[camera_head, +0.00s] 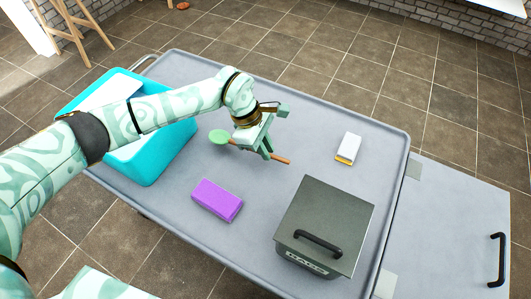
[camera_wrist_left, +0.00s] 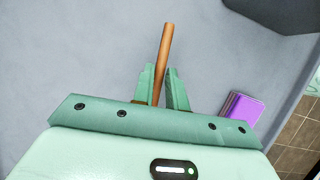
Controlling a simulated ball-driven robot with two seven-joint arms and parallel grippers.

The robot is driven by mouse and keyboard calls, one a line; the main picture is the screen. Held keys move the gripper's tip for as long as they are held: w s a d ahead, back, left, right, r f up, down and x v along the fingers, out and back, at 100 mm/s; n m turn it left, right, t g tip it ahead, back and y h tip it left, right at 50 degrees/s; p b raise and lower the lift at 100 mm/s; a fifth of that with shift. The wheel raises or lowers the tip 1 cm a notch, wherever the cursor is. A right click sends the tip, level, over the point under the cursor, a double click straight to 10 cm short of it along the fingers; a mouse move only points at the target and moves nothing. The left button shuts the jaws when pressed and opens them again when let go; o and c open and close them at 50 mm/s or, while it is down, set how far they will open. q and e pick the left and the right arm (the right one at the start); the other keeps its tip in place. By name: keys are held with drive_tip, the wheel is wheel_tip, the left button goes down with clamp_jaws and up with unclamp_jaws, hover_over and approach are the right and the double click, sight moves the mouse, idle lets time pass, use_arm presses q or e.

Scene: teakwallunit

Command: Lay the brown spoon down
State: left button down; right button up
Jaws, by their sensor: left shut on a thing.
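The spoon, with a brown handle (camera_head: 281,160) and a green bowl (camera_head: 218,137), is held by my left gripper (camera_head: 266,150) over the grey cart top. In the head view its bowl points left and its handle end points right. In the left wrist view the brown handle (camera_wrist_left: 165,50) sticks out beyond the two green fingers (camera_wrist_left: 163,92), which are shut on it. I cannot tell whether the spoon touches the surface. The spoon's bowl is hidden in the wrist view. My right gripper does not show.
A teal bin (camera_head: 150,168) stands at the cart's left. A purple block (camera_head: 217,200), a dark grey box with a black handle (camera_head: 333,222) and a white-and-yellow block (camera_head: 348,148) stand on the grey cart top (camera_head: 300,120). Bare surface lies between them.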

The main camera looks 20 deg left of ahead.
use_arm(q)
wheel_tip(320, 180, down, 3)
drive_tip(key=shift+f+b, duration=0.1)
drive_tip(key=shift+b, duration=0.3)
drive_tip(key=shift+r, duration=0.2)
drive_tip(key=shift+s, duration=0.1)
drive_tip(key=c, duration=1.4)
unclamp_jaws()
drive_tip(key=shift+f, duration=0.1)
